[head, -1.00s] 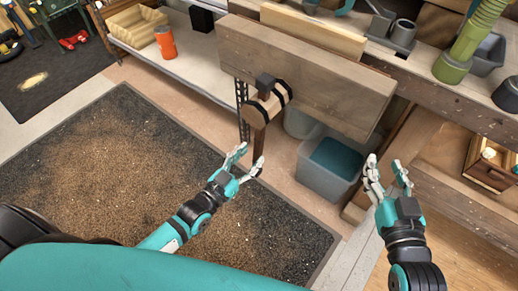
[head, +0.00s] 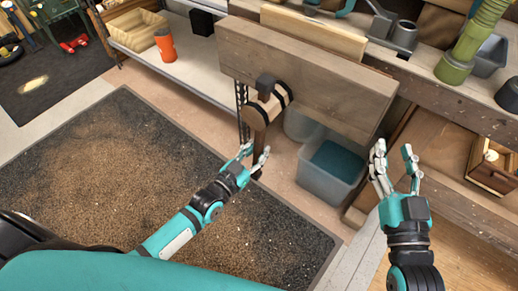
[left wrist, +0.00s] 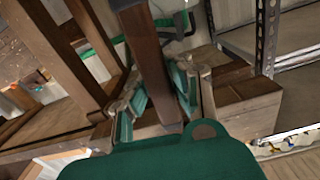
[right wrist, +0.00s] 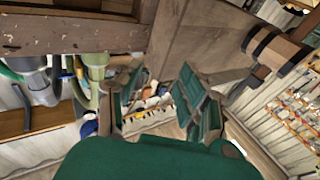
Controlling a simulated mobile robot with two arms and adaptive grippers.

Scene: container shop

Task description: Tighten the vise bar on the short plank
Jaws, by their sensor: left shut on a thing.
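The short plank (head: 315,33) is pale wood and stands upright between the bench and the wide wooden vise jaw (head: 300,80). The vise bar (head: 260,143) is dark brown and hangs nearly straight down from the round wooden screw hub (head: 262,110) at the jaw's front. My left gripper (head: 256,156) is shut on the bar's lower part, and its fingers hide some of it. In the left wrist view the bar (left wrist: 147,50) runs between the fingers. My right gripper (head: 395,152) is open and empty, right of the jaw; its open fingers also show in the right wrist view (right wrist: 158,90).
Grey bins (head: 325,175) stand on the floor below the jaw. The bench (head: 450,95) bears a green cylinder (head: 462,60) and grey parts at right. A shelf (head: 185,65) with an orange cup (head: 165,45) is at left.

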